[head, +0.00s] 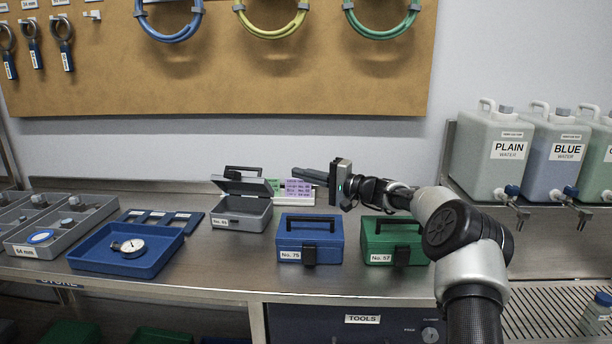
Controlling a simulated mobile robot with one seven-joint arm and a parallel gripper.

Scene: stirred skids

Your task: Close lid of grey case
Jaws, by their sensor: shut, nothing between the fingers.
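The grey case (241,218) stands on the steel counter, left of the blue case. Its lid (243,186) is raised and tilted, hinged at the back, and the box front is open below it. A label on its front reads No. 65 or similar, too small to be sure. My gripper (303,174) is to the right of the lid, at about the lid's height, with its fingers pointing left. The fingers are shut and empty. A small gap shows in the picture between the fingertips and the lid; depth between them is hard to tell.
A shut blue case (310,243) and a shut green case (394,247) stand to the right, below my arm. A blue tray (80,259) with a round gauge (131,247) lies left. Purple and green cards (299,187) stand behind. Water containers (495,165) stand far right.

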